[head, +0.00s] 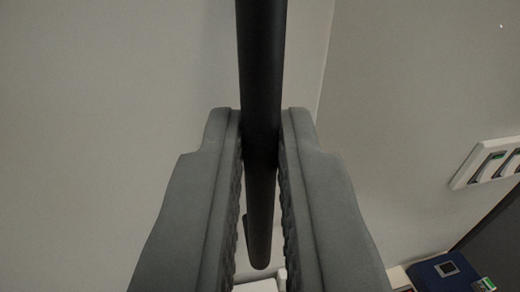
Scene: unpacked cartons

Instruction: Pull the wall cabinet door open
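A long black bar handle (262,60) runs from the top edge of the head view down the middle, and its lower end shows below my fingertips. My gripper (260,135) has one grey ridged finger on each side of the handle. Both fingers look closed against it, with no clear gap at the tips. A pale, plain surface, seemingly the cabinet door (110,90), fills the left side behind the handle. A thin edge line runs down just right of the handle. Most of the cabinet is out of view, and I cannot tell whether the door stands ajar.
A grey wall (410,90) fills the right side, with a white switch plate (473,168) on it. A dark blue object (440,270) lies low at the lower right, near a dark panel (497,232) at the right edge. Pale items below are partly hidden by my fingers.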

